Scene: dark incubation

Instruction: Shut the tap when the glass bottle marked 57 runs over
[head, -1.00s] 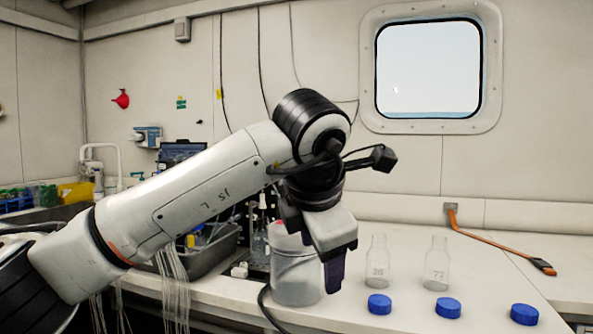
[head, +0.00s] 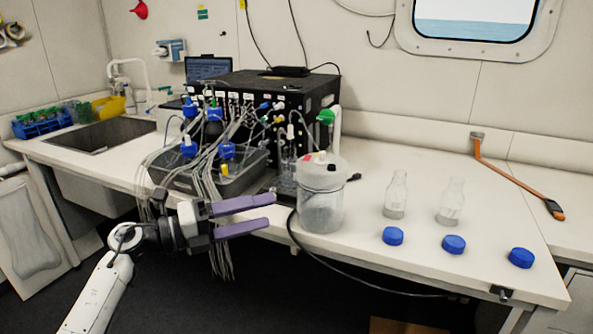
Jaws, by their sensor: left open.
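My left gripper (head: 270,212) is open and empty, its two purple fingers pointing right, in front of the bench edge and left of the lidded container. Two clear glass bottles stand upright and uncapped on the bench, a left one (head: 396,196) and a right one (head: 450,204); their marks are too small to read now. I cannot make out a bottle marked 57. A white tap (head: 124,66) curves over the sink at the left. A green fitting (head: 326,117) tops a pale pipe behind the container; I cannot tell if it is a tap. My right gripper is out of view.
A translucent lidded container (head: 321,205) stands near the front edge. Behind it is a black apparatus (head: 318,92) with many tubes, some hanging over the edge by my gripper. Several blue caps (head: 453,244) lie in front of the bottles. The sink (head: 100,133) is at left.

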